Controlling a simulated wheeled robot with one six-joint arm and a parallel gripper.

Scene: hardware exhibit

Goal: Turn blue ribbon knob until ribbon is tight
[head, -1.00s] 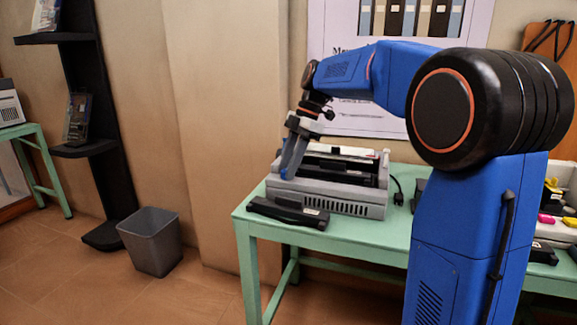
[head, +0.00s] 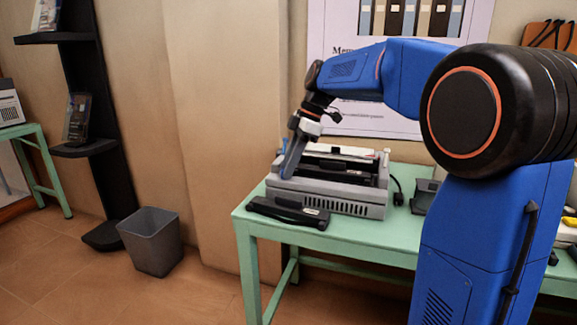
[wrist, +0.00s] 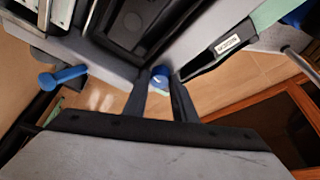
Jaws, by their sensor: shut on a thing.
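A small round blue knob (wrist: 160,75) shows in the wrist view, at the side of the grey printer (head: 345,205). My gripper (wrist: 159,88) has its two fingers on either side of the knob, shut on it. In the head view my gripper (head: 289,172) reaches down at the printer's left end. The knob is hidden there. A blue lever (wrist: 62,77) with a round end stands apart from the fingers at the left of the wrist view. The ribbon cannot be made out clearly.
A black part (head: 288,213) lies at the front left of the green table (head: 395,235). A black cable (head: 397,192) lies right of the printer. A grey bin (head: 150,240) stands on the floor to the left. A poster (head: 345,25) hangs behind.

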